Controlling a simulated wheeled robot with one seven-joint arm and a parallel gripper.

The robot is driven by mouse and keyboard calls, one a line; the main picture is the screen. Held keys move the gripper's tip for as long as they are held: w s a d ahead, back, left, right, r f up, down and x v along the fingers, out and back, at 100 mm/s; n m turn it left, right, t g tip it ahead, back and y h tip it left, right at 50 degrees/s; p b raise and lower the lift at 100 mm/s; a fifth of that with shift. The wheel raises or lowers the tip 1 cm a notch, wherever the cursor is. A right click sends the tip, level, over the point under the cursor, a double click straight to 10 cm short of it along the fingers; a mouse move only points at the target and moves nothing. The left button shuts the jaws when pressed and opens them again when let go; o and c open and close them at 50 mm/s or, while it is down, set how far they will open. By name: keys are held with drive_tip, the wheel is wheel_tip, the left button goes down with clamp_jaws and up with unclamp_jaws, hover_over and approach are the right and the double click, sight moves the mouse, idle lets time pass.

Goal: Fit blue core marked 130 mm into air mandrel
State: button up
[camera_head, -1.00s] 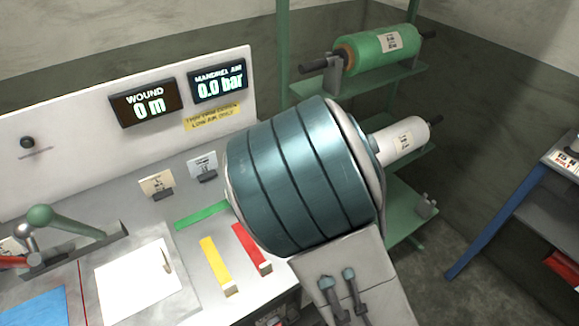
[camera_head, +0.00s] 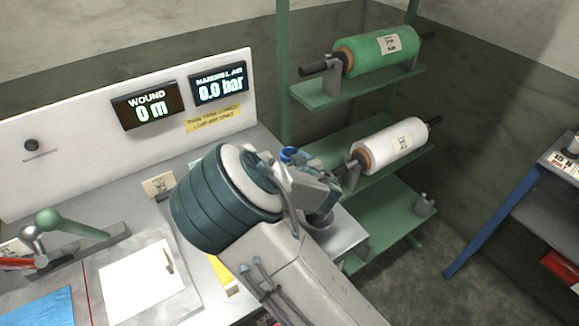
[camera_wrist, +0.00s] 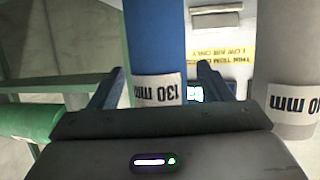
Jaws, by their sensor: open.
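The blue core (camera_wrist: 157,40) fills the middle of the wrist view, with a white label reading 130 mm. My gripper (camera_wrist: 160,72) is open, with one finger on each side of the blue core. I cannot tell whether the fingers touch it. A grey core (camera_wrist: 285,60), also labelled 130 mm, stands close to the right. In the head view a small blue top (camera_head: 290,153) shows behind my gripper (camera_head: 318,180); my arm hides most of it. I cannot make out the air mandrel. The mandrel air display (camera_head: 219,86) reads 0.0 bar.
A green rack (camera_head: 372,88) at the back holds a green film roll (camera_head: 372,54) and a white roll (camera_head: 385,148) on spindles. A panel shows a wound display (camera_head: 147,105) at 0 m. Levers (camera_head: 65,228) and a white sheet (camera_head: 130,280) are on the left bench. A blue-legged table stands right.

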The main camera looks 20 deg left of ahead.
drive_tip(key=shift+x, duration=0.95)
drive_tip(key=c, duration=1.1)
drive_tip(key=shift+o, duration=0.2)
drive_tip(key=shift+r, duration=0.1)
